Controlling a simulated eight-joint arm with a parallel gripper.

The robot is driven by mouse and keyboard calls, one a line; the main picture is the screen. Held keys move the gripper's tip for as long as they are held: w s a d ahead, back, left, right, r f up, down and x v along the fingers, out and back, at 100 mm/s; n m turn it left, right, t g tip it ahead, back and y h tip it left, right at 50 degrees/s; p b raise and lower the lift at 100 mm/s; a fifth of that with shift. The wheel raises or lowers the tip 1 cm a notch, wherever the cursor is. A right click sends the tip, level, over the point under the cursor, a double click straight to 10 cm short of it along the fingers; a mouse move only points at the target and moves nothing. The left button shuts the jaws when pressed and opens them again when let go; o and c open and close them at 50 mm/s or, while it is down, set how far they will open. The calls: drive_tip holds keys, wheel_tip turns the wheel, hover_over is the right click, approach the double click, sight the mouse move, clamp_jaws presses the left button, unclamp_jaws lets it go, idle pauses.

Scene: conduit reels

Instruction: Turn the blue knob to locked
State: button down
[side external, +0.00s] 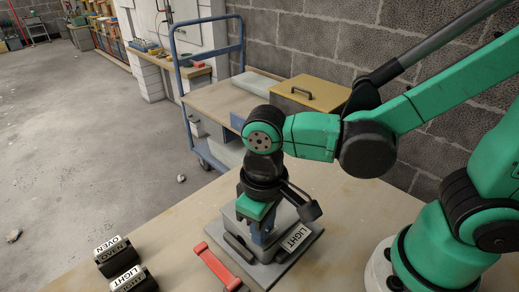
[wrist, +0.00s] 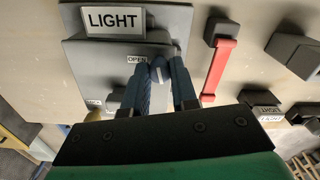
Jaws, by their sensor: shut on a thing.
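The blue knob (wrist: 158,74) is on a grey panel (wrist: 85,62) in the wrist view, between the two fingers of my gripper (wrist: 160,88). A pale mark shows on the knob near its top. A small OPEN label (wrist: 137,59) is at its upper left; a second small label (wrist: 95,102) at lower left is too small to read. A LIGHT sign (wrist: 115,21) is on the panel. In the side view my gripper (side external: 262,228) points down onto the grey unit (side external: 285,262), shut on the knob, which its fingers mostly hide there.
A red bar handle (side external: 217,266) lies beside the unit, also in the wrist view (wrist: 218,68). Dark blocks with white labels (side external: 115,255) stand at the table's front left. A trolley (side external: 215,98) with a yellow box (side external: 310,92) is behind the table.

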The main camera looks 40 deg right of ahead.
drive_tip(key=shift+m, duration=1.6)
drive_tip(key=c, duration=0.7)
unclamp_jaws()
drive_tip(key=shift+o, duration=0.2)
drive_tip(key=shift+r, duration=2.8)
